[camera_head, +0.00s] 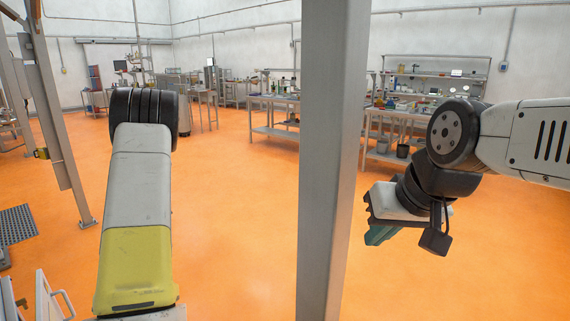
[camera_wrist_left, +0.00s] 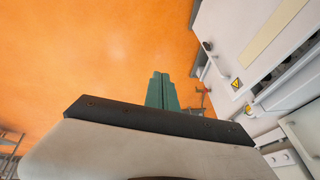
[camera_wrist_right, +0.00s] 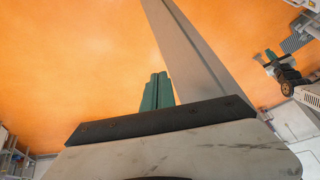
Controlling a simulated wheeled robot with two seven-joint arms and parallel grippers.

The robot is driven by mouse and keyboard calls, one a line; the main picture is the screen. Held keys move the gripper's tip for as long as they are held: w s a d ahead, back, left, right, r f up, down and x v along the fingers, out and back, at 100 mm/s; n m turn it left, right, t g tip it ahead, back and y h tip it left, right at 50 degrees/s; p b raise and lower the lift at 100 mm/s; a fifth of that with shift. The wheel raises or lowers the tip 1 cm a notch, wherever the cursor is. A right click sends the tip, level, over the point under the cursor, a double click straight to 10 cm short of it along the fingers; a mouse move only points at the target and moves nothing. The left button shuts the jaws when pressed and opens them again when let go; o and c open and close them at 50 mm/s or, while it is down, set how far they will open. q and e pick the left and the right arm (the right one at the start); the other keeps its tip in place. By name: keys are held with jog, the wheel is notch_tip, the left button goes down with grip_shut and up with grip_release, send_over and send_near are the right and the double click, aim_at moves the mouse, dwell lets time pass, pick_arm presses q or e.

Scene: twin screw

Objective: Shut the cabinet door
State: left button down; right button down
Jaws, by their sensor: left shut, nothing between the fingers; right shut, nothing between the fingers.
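A white panel with a bar handle (camera_head: 56,303), possibly the cabinet door, shows at the lower left edge of the head view. Most of it is cut off, and I cannot tell how far open it is. A white cabinet-like body (camera_wrist_left: 245,40) with a yellow warning label fills the right side of the left wrist view. My left gripper (camera_wrist_left: 162,92) is shut and empty over the floor, left of that body; the head view does not show its fingers. My right gripper (camera_head: 380,235) is shut and empty, right of the grey post; its green fingers show in the right wrist view (camera_wrist_right: 157,92).
A grey post (camera_head: 330,150) stands upright between my arms and also crosses the right wrist view (camera_wrist_right: 190,50). Another frame post (camera_head: 55,120) is at the left. Workbenches (camera_head: 275,115) stand far back. The orange floor (camera_head: 240,210) between is clear.

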pick_arm(q)
jog(key=s+d+r+m+t+h, duration=0.1)
jog(key=s+d+r+m+h, duration=0.1)
jog(key=s+d+r, duration=0.6)
jog(key=s+d+r+m+t+h, duration=0.15)
jog(key=s+d+r, duration=0.35)
jog(key=d+r, duration=0.6)
jog(key=s+d+r+m+t+h, duration=0.1)
jog(key=s+d+r+m, duration=0.1)
jog(key=s+d, duration=0.4)
jog(key=s+d+r+m+h, duration=0.2)
jog(key=s+d, duration=0.4)
jog(key=s, duration=0.6)
jog(key=shift+s+d+r+m+t, duration=0.2)
jog(key=shift+s+r+m+t, duration=0.15)
jog(key=shift+m, duration=0.2)
jog(key=c, duration=1.9)
grip_release()
jog(key=shift+s+d+f, duration=0.1)
jog(key=shift+s+d, duration=0.05)
jog(key=shift+s, duration=0.2)
jog(key=o, duration=0.4)
jog(key=shift+s, duration=0.15)
